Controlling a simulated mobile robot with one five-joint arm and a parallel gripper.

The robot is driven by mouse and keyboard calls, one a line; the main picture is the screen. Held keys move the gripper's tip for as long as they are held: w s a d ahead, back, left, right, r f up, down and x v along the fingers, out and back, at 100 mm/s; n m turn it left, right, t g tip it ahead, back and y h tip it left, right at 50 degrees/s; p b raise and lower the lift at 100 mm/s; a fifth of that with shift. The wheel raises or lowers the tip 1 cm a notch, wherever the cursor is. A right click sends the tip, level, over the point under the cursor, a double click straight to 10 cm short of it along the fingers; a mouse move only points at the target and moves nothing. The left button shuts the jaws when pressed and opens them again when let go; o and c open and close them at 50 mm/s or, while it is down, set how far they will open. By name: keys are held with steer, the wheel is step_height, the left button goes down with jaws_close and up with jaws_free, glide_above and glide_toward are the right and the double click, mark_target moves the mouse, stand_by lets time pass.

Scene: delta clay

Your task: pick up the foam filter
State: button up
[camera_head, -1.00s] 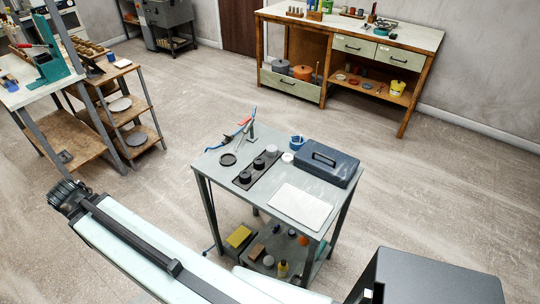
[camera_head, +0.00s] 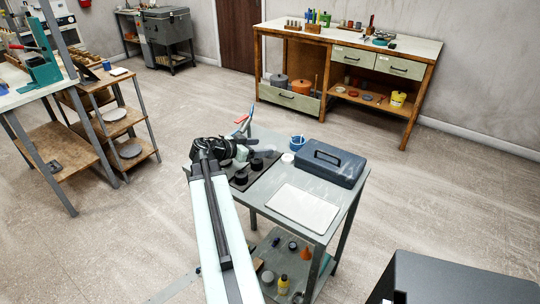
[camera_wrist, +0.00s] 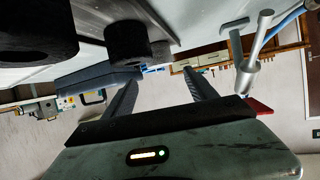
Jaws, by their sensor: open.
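Several short black cylinders stand on a dark strip on the small grey table; one (camera_head: 257,164) is near the middle of the strip and another (camera_head: 241,178) at its near end. They look like foam, and I cannot tell which is the foam filter. In the wrist view, which looks upside down, one black cylinder (camera_wrist: 138,43) hangs near the upper middle and a larger one (camera_wrist: 38,38) at upper left. My gripper (camera_wrist: 160,78) is open, with nothing between its fingers.
A blue toolbox (camera_head: 330,165), white board (camera_head: 301,207) and blue cup (camera_head: 297,142) share the tabletop. A clamp with a red handle (camera_head: 241,120) rises at the back left corner. A workbench (camera_head: 350,38) stands behind, with open floor between.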

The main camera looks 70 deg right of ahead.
steer(key=b+x, duration=0.1)
steer(key=x, duration=0.1)
steer(key=f+b+x, duration=0.1)
steer(key=b+x, duration=0.1)
steer(key=x, duration=0.1)
steer(key=shift+w+a, duration=0.1)
steer(key=shift+w, duration=0.1)
steer(key=c, duration=1.4)
steer(key=shift+c, duration=0.2)
steer(key=shift+r, duration=0.1)
step_height(320, 180, up, 10)
steer(key=p, duration=1)
